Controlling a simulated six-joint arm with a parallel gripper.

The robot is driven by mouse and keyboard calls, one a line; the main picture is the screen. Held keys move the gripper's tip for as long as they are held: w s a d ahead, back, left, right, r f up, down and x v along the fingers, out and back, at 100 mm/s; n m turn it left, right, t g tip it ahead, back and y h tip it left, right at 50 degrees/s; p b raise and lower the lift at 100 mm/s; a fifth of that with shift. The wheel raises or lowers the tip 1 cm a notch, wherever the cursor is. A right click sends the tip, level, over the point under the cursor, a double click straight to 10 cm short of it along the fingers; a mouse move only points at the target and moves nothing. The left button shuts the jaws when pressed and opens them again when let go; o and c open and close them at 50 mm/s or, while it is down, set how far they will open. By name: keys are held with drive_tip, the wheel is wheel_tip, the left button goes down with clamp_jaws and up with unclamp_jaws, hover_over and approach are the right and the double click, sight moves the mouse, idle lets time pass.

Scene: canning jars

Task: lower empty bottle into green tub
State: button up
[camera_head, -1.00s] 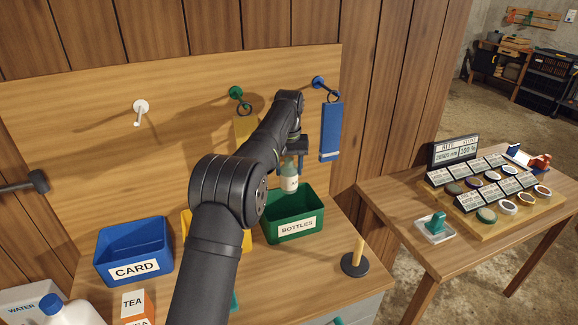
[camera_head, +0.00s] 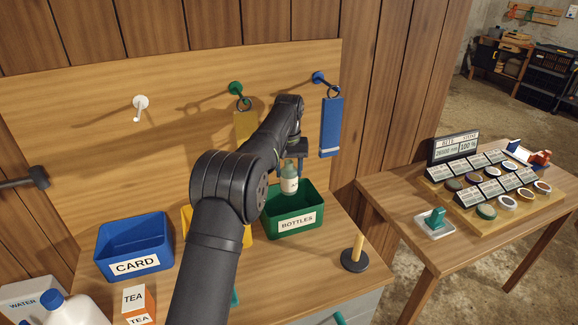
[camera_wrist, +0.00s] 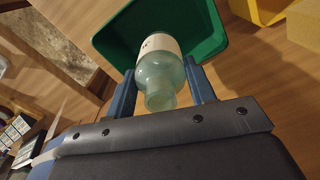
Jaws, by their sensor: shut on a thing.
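The empty bottle (camera_head: 289,180) is pale green glass with a white label, held upright in the head view. Its lower part is at the height of the rim of the green tub (camera_head: 297,222), which is labelled BOTTLES. My gripper (camera_head: 293,160) is above the tub and shut on the bottle near its top. In the wrist view the bottle (camera_wrist: 160,73) sits between the two blue fingers, and its base overlaps the opening of the green tub (camera_wrist: 207,48).
A blue CARD tub (camera_head: 133,247) stands to the left, and a yellow tub (camera_head: 188,217) is partly behind my arm. A wooden peg on a black base (camera_head: 355,261) stands right of the green tub. A blue tag (camera_head: 331,127) hangs on the back board close to my gripper.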

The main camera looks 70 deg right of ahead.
sight(289, 162)
drive_tip(key=shift+f, duration=3.95)
drive_tip(key=shift+f, duration=2.5)
drive_tip(key=o, duration=1.1)
wheel_tip(289, 162, up, 18)
drive_tip(key=shift+f, duration=0.25)
drive_tip(key=shift+f, duration=0.1)
